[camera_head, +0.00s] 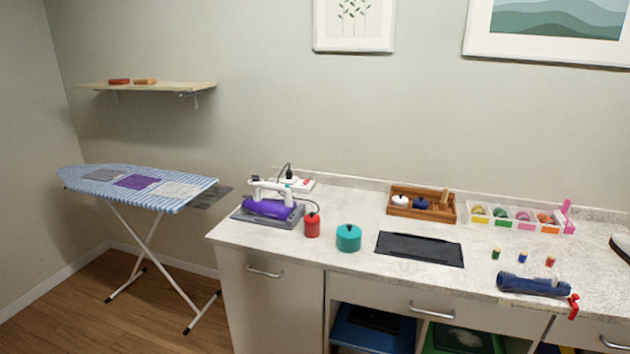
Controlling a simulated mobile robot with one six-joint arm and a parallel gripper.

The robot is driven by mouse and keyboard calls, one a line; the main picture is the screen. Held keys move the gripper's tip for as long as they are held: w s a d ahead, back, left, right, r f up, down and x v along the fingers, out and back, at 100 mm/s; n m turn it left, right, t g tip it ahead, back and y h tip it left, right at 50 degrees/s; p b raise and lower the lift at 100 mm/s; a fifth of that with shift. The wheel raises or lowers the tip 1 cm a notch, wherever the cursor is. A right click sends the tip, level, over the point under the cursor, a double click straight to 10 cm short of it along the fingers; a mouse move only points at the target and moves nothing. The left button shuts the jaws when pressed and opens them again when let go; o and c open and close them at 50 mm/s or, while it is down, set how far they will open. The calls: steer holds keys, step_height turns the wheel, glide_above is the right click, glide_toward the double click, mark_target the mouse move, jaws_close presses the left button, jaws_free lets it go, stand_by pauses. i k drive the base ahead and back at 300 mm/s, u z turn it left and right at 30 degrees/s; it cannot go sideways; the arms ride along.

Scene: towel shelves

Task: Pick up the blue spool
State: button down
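The blue spool (523,256) is small and stands on the white speckled counter (345,285), toward the right. It is the middle one of three small spools in a row. A green spool (496,253) is to its left and a red spool (550,260) to its right, with gaps between them. Nothing covers the blue spool. My gripper is not in view.
A dark blue cylindrical object (533,285) with a red part lies just in front of the spools. Behind them is a divided tray (487,226). A dark mat (420,248) lies left. Teal (348,238) and red (312,225) containers stand farther left.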

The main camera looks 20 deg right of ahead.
mark_target(522, 255)
steer(key=u, duration=1.35)
steer(key=k, duration=0.1)
steer(key=z, duration=2.6)
steer(key=k, duration=0.5)
steer(key=z, duration=0.4)
steer(key=i, duration=0.45)
steer(key=z, duration=0.05)
